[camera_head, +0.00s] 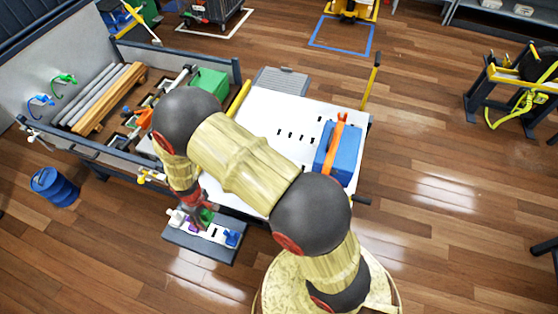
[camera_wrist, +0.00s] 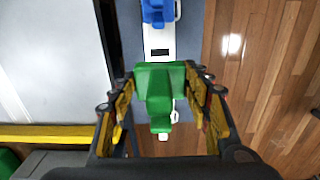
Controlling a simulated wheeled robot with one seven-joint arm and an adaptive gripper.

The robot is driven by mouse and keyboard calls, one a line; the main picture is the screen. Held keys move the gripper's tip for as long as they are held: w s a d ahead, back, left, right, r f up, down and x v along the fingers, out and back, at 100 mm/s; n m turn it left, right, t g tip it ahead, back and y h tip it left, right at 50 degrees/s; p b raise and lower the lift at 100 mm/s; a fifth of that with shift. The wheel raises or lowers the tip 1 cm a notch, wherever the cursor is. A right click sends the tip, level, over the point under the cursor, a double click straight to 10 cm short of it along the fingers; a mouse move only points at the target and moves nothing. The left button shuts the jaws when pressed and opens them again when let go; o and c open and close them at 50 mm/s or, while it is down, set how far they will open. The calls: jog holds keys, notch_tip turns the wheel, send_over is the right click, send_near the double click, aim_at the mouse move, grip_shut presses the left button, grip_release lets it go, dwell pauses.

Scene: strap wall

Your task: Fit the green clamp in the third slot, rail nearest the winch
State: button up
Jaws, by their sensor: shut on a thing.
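My gripper (camera_head: 203,212) is low over the clamp rack (camera_head: 184,240) on the floor in the head view. In the wrist view its two yellow-padded fingers (camera_wrist: 160,108) are shut on the green clamp (camera_wrist: 160,88), which lies between them over the white strip of the rack. The green clamp shows only partly in the head view (camera_head: 207,217). I cannot tell whether it is clear of its seat. The white deck (camera_head: 262,112) has rows of dark slots (camera_head: 289,134). I cannot clearly pick out the winch.
A blue clamp (camera_head: 231,238) and a purple clamp (camera_head: 193,227) stand on the rack. A blue box (camera_head: 345,155) under an orange strap (camera_head: 336,130) sits at the deck's right side. Left is a walled bed with pipes (camera_head: 95,95); a blue barrel (camera_head: 53,187) stands on the floor.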

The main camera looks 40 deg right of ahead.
notch_tip(320, 180, up, 12)
jog(key=p, duration=0.7)
jog(key=shift+f, duration=0.15)
jog(key=w+d+b, duration=0.1)
jog(key=w+d, duration=0.2)
jog(key=d, duration=1.1)
jog(key=w+d+b, duration=0.1)
jog(key=w+d, duration=0.2)
jog(key=d, duration=1.1)
jog(key=w+d+b, duration=0.1)
jog(key=w+d, duration=0.2)
jog(key=d, duration=1.2)
jog(key=shift+w+b, duration=0.35)
jog(key=shift+w, duration=0.05)
jog(key=shift+f, duration=0.1)
jog(key=shift+f+b, duration=5.15)
jog(key=shift+f, duration=4)
